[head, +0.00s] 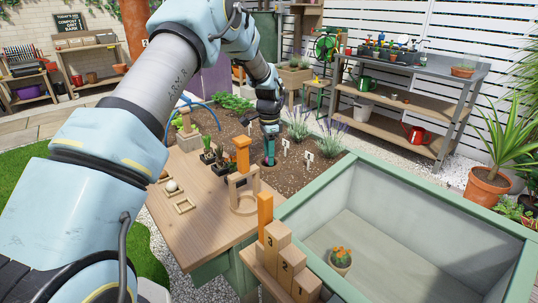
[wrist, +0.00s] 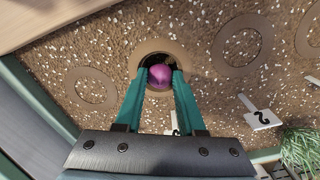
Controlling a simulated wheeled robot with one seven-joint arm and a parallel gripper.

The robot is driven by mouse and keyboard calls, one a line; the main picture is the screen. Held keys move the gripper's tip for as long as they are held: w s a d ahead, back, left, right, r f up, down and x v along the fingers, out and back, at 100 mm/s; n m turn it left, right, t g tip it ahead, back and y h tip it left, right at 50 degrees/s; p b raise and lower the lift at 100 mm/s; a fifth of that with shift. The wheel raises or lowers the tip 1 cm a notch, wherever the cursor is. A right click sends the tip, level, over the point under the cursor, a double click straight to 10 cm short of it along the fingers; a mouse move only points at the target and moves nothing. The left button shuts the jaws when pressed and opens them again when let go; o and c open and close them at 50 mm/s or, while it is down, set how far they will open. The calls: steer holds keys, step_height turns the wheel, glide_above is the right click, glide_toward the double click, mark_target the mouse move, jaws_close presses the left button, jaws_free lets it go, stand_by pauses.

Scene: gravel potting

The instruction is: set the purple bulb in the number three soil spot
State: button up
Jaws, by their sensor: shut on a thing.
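My gripper (head: 269,158) points down over the brown soil bed in the head view. In the wrist view its two green fingers (wrist: 160,78) are shut on the purple bulb (wrist: 160,72). The bulb is at a dark round hole (wrist: 156,57) in the soil, with a pale ring around it. I cannot tell how deep the bulb is. A white label (wrist: 175,132) near this hole is mostly hidden by my gripper, so its number cannot be read. Another label (wrist: 260,112) to the right seems to read 2. The bulb is not discernible in the head view.
Other ringed spots (wrist: 90,88) (wrist: 243,42) lie to both sides in the soil. Lavender plants (head: 331,137) stand at the bed's right. A wooden table (head: 185,225) with a wooden ring stand (head: 243,192), numbered blocks (head: 279,255) and a green-rimmed box (head: 420,200) are nearer.

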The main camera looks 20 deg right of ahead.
steer(key=shift+f, duration=0.35)
steer(key=o, duration=0.8)
steer(key=shift+o, duration=0.4)
steer(key=o, duration=0.4)
steer(key=shift+c, duration=0.2)
steer(key=shift+r, duration=0.1)
steer(key=shift+r+p, duration=2.85)
steer(key=shift+r, duration=1.6)
